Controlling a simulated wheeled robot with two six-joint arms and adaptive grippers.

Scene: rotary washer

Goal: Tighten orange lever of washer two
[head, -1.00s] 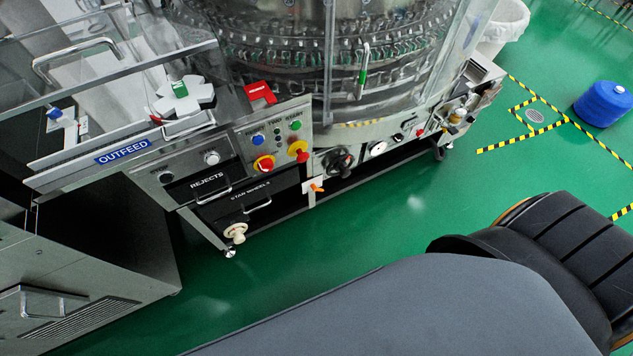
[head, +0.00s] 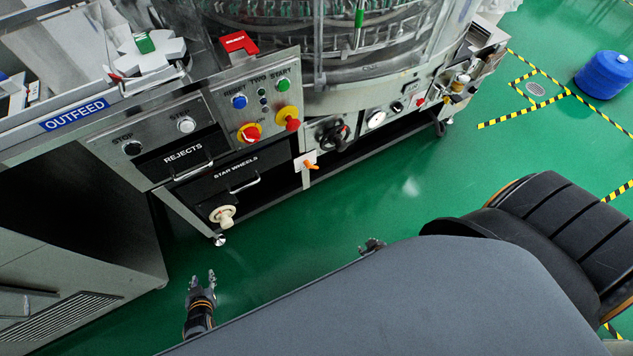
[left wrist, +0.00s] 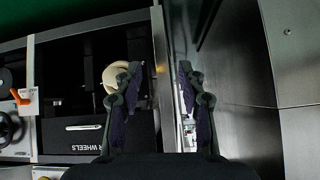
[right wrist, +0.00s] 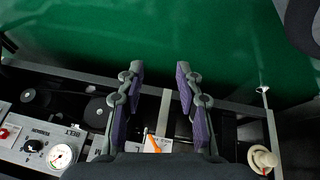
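The orange lever (head: 311,165) sits on a small white plate on the front of the washer marked TWO (head: 259,84), right of the STAR WHEELS drawer. It also shows in the left wrist view (left wrist: 19,97) and in the right wrist view (right wrist: 153,143), where my right gripper's fingers flank it in the picture. My left gripper (head: 201,279) is open and empty over the green floor, below and left of the lever. My right gripper (right wrist: 159,72) is open and empty; in the head view only its tip (head: 372,244) shows past my grey body.
A cream knob (head: 223,215) sticks out below the STAR WHEELS drawer (head: 235,172). A black handwheel (head: 333,136) is right of the lever. A steel cabinet (head: 60,270) stands at left. Green floor (head: 290,240) is free before the washer.

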